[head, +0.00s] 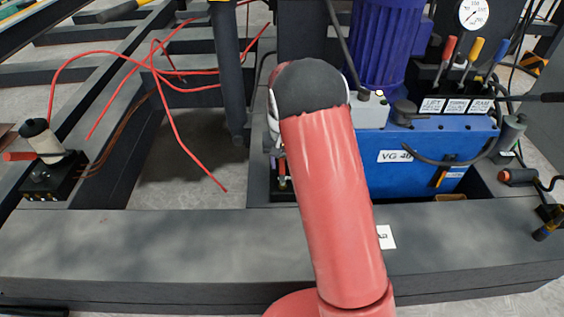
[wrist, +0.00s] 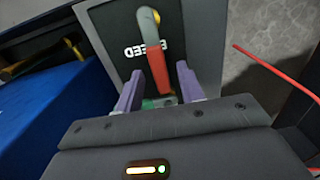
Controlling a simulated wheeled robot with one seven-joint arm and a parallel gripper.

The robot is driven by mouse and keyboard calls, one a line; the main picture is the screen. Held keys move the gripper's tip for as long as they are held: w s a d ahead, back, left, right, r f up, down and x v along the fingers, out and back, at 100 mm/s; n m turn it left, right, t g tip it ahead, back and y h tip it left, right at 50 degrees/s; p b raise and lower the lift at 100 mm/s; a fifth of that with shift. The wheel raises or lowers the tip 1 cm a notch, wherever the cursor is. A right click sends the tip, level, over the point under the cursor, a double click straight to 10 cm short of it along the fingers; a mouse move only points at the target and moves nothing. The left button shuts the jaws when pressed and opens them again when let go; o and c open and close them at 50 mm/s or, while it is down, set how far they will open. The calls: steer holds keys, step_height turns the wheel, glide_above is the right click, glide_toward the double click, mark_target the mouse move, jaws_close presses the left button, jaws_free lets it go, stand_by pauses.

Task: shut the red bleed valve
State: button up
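A bit of green shows at the lever's lower end. My gripper (wrist: 159,75) is open, with one purple finger on each side of the lever. Narrow gaps seem to show between the lever and both fingers, so I see no grip on it. The valve body is mostly hidden by my gripper. In the head view my red arm covers most of this area, and I cannot make out the lever clearly there.
A blue hydraulic unit (head: 395,175) with a blue motor (head: 388,45), coloured levers (head: 460,60) and a gauge (head: 475,12) stands to the right. A grey beam (head: 130,245) crosses the front. Loose red hoses (head: 180,135) and a black block (head: 50,180) lie left.

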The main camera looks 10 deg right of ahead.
steer(key=shift+f, duration=0.1)
jaws_close()
